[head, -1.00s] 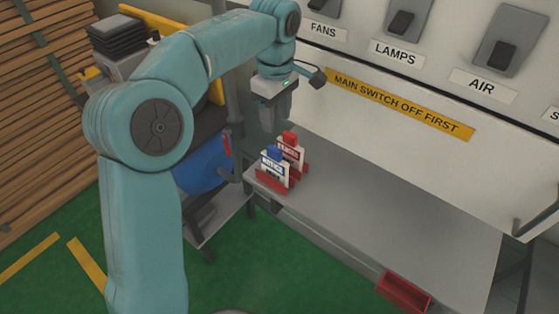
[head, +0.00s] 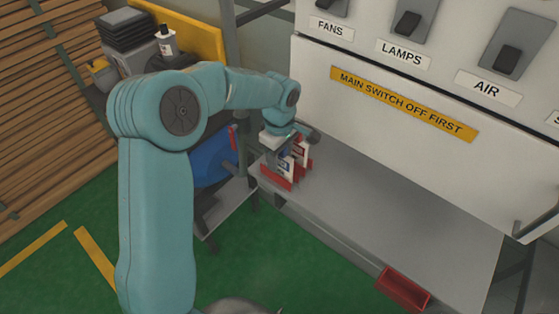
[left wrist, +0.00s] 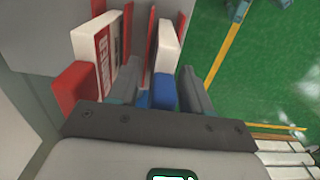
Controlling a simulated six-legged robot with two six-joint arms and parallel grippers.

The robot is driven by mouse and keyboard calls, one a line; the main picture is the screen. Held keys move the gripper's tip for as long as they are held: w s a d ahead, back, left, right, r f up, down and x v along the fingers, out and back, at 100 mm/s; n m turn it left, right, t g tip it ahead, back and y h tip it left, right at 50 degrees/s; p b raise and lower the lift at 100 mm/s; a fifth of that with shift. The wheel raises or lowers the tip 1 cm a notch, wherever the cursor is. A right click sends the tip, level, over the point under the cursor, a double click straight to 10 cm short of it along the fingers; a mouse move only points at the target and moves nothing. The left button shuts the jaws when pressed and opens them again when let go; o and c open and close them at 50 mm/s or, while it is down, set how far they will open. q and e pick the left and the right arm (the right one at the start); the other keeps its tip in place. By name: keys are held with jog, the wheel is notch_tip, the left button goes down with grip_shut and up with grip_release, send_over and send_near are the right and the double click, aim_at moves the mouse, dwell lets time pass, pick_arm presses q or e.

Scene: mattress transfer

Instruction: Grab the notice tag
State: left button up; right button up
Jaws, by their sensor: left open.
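The notice tag (head: 285,166), a white card with a blue tab, stands in a red holder on the near left end of the grey shelf. In the left wrist view the notice tag (left wrist: 168,45) and its blue tab (left wrist: 163,93) sit between the two fingers of my left gripper (left wrist: 160,88). The gripper is open, with a finger on each side; I cannot tell if either touches. In the head view my left gripper (head: 278,150) is down over the tag and hides its top. My right gripper is not in view.
A second white tag with red print and a red tab (left wrist: 76,85) stands close beside, outside the fingers. A red tray (head: 403,289) lies at the shelf's front edge. The switch panel (head: 400,140) rises behind the grey shelf (head: 400,220), whose middle is clear.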

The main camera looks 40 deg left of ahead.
pick_arm(q)
jog(key=shift+f, duration=0.5)
grip_shut()
jog(key=shift+r, duration=0.2)
